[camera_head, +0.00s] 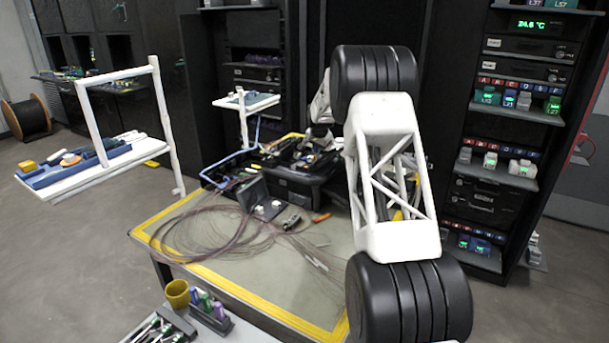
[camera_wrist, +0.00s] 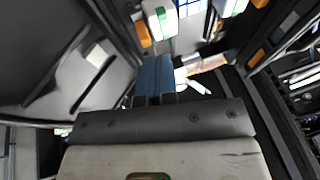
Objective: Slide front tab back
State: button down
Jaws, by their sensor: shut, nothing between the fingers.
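In the wrist view my gripper (camera_wrist: 156,62) shows its two blue fingers side by side, shut, with nothing between them. A white block with a green strip (camera_wrist: 160,18) and an orange piece (camera_wrist: 143,33) lie just beyond the fingertips, and I cannot tell whether they touch. A dark grey panel with a small white piece (camera_wrist: 97,55) is to the left. I cannot make out for certain which piece is the front tab. In the head view my arm hides the gripper. A black device (camera_head: 300,183) sits on the table, left of my arm.
The table (camera_head: 322,243) has a yellow border and carries coiled thin fibre (camera_head: 205,235) on its left. A tool tray (camera_head: 165,328) and a yellow cup (camera_head: 177,293) are at the front. A rack (camera_head: 490,200) stands right, and a white-framed shelf (camera_head: 95,172) left.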

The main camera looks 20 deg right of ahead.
jog(key=shift+w+d+r, duration=0.1)
jog(key=shift+w+r, duration=0.05)
jog(key=shift+r, duration=2.75)
jog(key=s+a+r+n, duration=0.2)
jog(key=s+a+r, duration=0.3)
jog(key=s, duration=0.8)
jog(key=s+a+r+n+g, duration=0.1)
jog(key=s+a+r, duration=0.45)
jog(key=s, duration=0.75)
jog(key=s+a+r+n, duration=0.2)
jog(key=s+r, duration=0.6)
jog(key=s, duration=0.5)
jog(key=s+a+f+n, duration=0.1)
jog(key=s+a+f, duration=0.1)
jog(key=s, duration=1.2)
jog(key=s+a+f+n, duration=0.1)
jog(key=s+f, duration=0.3)
jog(key=s, duration=1)
jog(key=s+a+f+n+g, duration=0.1)
jog(key=s+a+f+n, duration=0.1)
jog(key=s, duration=1.3)
jog(key=shift+a+f+y, duration=0.3)
jog(key=shift+a+f, duration=0.5)
jog(key=shift+f, duration=0.05)
